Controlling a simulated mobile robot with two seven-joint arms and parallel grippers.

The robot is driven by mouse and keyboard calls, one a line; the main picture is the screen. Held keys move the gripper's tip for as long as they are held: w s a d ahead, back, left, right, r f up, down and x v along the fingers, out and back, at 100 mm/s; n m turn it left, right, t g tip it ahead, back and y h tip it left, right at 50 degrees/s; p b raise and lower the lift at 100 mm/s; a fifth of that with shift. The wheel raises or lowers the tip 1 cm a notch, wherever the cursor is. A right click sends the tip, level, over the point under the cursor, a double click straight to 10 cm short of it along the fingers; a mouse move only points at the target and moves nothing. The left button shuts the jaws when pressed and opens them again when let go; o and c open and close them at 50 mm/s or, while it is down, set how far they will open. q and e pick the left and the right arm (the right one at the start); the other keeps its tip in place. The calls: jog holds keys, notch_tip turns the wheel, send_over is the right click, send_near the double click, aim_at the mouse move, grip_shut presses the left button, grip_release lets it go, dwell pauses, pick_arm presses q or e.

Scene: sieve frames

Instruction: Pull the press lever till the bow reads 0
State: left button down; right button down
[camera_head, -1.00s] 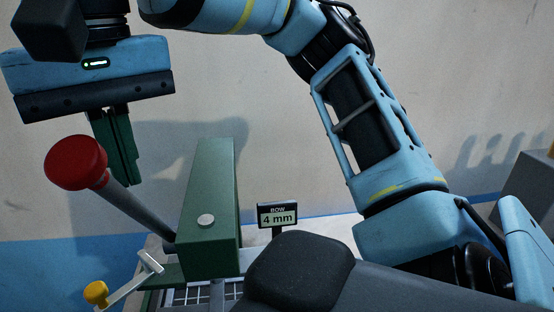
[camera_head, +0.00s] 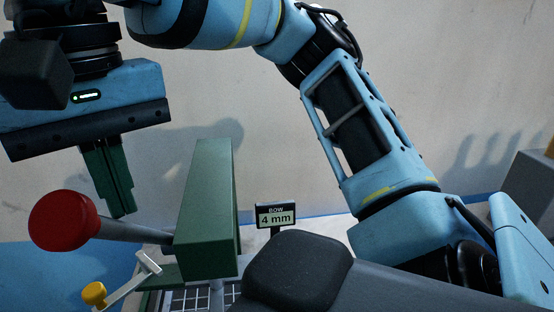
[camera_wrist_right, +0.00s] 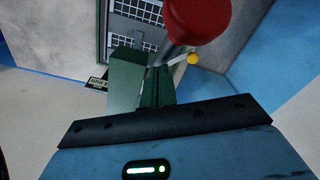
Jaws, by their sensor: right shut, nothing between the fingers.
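The press lever has a red knob (camera_head: 64,221) on a grey shaft (camera_head: 135,232) and lies nearly level, pointing left from the green press body (camera_head: 206,215). The small display (camera_head: 276,216) reads "BOW 4 mm". My right gripper (camera_head: 124,213) points down with its dark green fingers shut and empty. Its tips are just above the shaft in the picture, right of the knob; I cannot tell whether they touch it. In the right wrist view the red knob (camera_wrist_right: 198,18) stands beyond the fingertips. My left gripper is not in view.
A small crank with a yellow knob (camera_head: 94,293) sits below the lever. A white grid (camera_head: 190,300) lies under the press. A grey block (camera_head: 530,190) stands at the far right. The pale wall (camera_head: 300,130) is behind.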

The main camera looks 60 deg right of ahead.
jog(key=shift+s+a, duration=0.15)
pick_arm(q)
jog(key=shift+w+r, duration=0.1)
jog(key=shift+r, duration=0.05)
pick_arm(e)
jog(key=shift+s+a+f, duration=0.6)
jog(key=shift+a+f, duration=0.1)
jog(key=shift+a, duration=0.05)
jog(key=shift+f, duration=0.1)
jog(key=shift+s+a+f, duration=0.6)
jog(key=shift+a+f, duration=0.05)
jog(key=shift+f, duration=0.1)
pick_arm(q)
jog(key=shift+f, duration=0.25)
pick_arm(e)
jog(key=shift+s+a+f, duration=0.25)
jog(key=shift+a+f, duration=0.05)
jog(key=shift+f, duration=0.15)
jog(key=shift+s+a+f, duration=0.25)
jog(key=shift+a+f, duration=0.05)
jog(key=shift+f, duration=0.15)
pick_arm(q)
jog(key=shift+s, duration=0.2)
pick_arm(e)
jog(key=shift+f, duration=0.1)
